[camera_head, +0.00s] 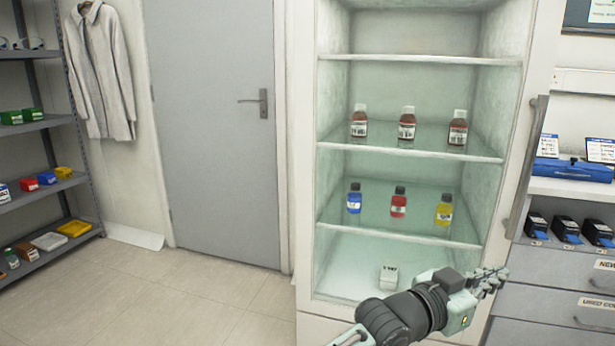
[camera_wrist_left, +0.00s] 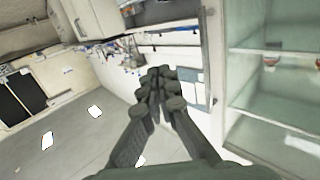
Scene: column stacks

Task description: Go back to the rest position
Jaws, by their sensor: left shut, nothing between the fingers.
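My left gripper (camera_head: 489,281) is in front of the lower right part of an open glass-shelved cabinet (camera_head: 410,60) in the head view. Its fingers are shut with nothing between them. In the left wrist view the closed fingers (camera_wrist_left: 158,85) point away from the cabinet, which stands at the right of that picture. My right gripper is in neither view.
Brown bottles (camera_head: 407,124) stand on one cabinet shelf. A blue (camera_head: 354,199), a red (camera_head: 398,203) and a yellow bottle (camera_head: 444,210) stand below. A white container (camera_head: 389,277) is on the cabinet floor. Drawers (camera_head: 560,265) are close right; floor (camera_head: 180,300) at left is clear.

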